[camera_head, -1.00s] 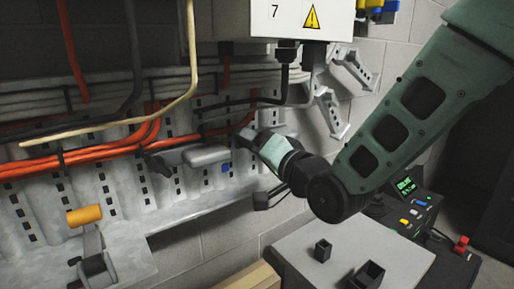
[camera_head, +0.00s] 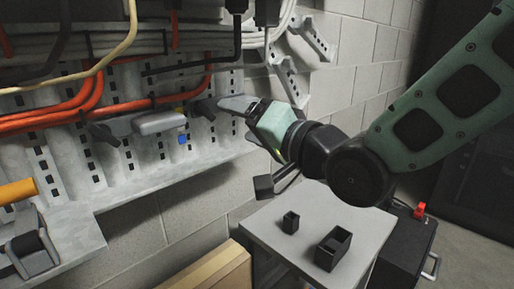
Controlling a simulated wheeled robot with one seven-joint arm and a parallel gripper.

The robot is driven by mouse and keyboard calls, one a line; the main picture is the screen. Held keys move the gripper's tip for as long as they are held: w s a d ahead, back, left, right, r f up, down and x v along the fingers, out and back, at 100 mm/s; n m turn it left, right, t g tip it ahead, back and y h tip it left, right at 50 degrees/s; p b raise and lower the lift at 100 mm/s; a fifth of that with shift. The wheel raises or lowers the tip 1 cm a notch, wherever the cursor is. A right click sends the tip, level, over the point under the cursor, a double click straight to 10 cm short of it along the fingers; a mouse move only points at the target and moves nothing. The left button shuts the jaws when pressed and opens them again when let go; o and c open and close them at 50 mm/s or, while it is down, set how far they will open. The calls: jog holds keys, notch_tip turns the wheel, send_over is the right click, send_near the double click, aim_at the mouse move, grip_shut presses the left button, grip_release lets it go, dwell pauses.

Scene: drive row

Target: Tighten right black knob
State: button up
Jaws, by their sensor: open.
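A grey box-like fitting (camera_head: 160,122) is mounted on the metal panel, with a black knob on each side. The right black knob (camera_head: 204,109) is in plain view just right of the fitting. The left black knob (camera_head: 103,134) sticks out on the other side. My gripper (camera_head: 236,104) is to the right of the right knob, pointing left toward it, and appears apart from it. Its jaws are open and look empty, though the fingertips are small and hard to make out against the grey panel.
Orange cables (camera_head: 60,112) run along the panel above the fitting. An orange-handled lever (camera_head: 18,192) is at the lower left. A grey table (camera_head: 312,262) with two small black open boxes stands below my arm. A wooden board (camera_head: 215,270) lies beside it.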

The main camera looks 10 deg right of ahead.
jog(key=shift+b+v, duration=1.35)
jog(key=shift+f, duration=0.1)
jog(key=s+f+n+g+h, duration=0.2)
jog(key=s+f+n+g, duration=0.15)
jog(key=f, duration=0.35)
jog(key=s+f+n+g+h, duration=0.2)
jog(key=f+g, duration=0.2)
jog(key=f, duration=0.3)
jog(key=s+d+f+n+g+h, duration=0.3)
jog(key=s+f+g, duration=0.1)
jog(key=s, duration=0.3)
jog(key=s+d+f+n+g+h, duration=0.2)
jog(key=s+d+f+n+g, duration=0.15)
jog(key=s, duration=0.35)
notch_tip(320, 180, up, 27)
jog(key=m+p, duration=0.1)
jog(key=p, duration=2.7)
jog(key=shift+a+r, duration=0.15)
jog(key=shift+a, duration=0.1)
